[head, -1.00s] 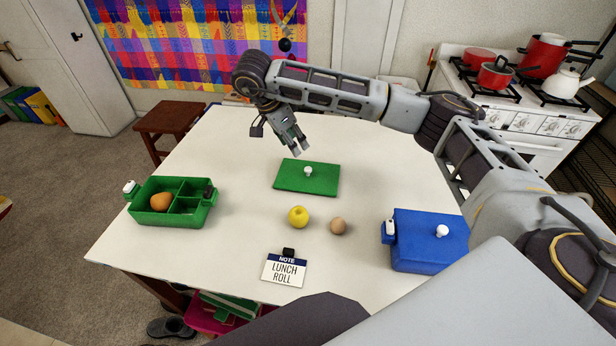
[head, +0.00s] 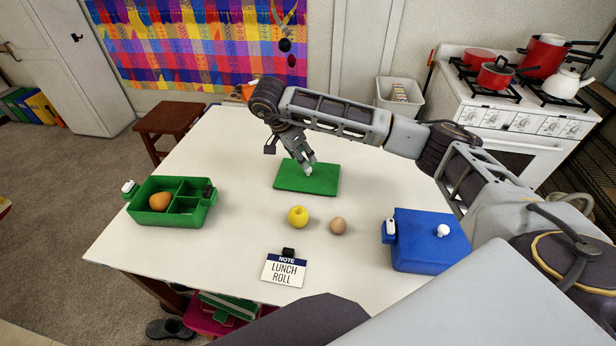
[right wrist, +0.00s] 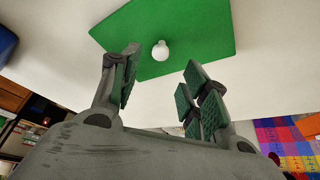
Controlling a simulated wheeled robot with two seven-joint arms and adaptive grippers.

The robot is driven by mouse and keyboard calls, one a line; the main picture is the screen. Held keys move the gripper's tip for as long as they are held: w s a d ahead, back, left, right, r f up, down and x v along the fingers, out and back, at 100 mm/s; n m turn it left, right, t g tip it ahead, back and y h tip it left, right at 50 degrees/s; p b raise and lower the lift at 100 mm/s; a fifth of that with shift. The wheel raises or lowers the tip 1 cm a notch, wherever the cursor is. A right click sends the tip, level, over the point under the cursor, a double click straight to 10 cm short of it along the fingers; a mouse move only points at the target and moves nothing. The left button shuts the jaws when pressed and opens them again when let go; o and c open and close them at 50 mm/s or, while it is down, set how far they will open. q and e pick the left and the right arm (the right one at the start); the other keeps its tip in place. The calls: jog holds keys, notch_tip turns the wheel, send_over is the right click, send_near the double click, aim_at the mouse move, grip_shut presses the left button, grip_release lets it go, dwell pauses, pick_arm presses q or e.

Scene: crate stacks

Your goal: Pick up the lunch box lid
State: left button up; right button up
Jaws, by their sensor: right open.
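The green lunch box lid (head: 290,178) lies flat on the white table, with a white round knob (right wrist: 160,50) at its middle. My right gripper (head: 306,166) is low over the lid, with its fingertips close to the knob. In the right wrist view the open fingers of my right gripper (right wrist: 158,82) stand on either side of the knob's line, and the knob shows beyond the tips. The green lunch box (head: 170,216) stands open at the left, with compartments and an orange-brown item (head: 161,201) inside. My left gripper is not in view.
A yellow apple (head: 298,216) and a brown round item (head: 338,226) lie in front of the lid. A closed blue box (head: 425,255) stands at the right. A note card (head: 284,270) reads "LUNCH ROLL". The table's back left is clear.

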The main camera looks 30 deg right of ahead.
aim_at(304, 177)
jog(key=shift+d+f, duration=0.15)
jog(key=shift+f, duration=0.25)
jog(key=shift+p+x, duration=0.5)
jog(key=shift+x, duration=0.6)
jog(key=shift+a+p+x, duration=0.2)
jog(key=shift+p+x, duration=0.1)
jog(key=shift+x, duration=1.2)
jog(key=shift+s+f, duration=0.1)
grip_shut()
notch_tip(304, 177, up, 8)
jog(key=shift+f+b, duration=0.1)
jog(key=shift+b, duration=0.65)
jog(key=shift+r, duration=1.15)
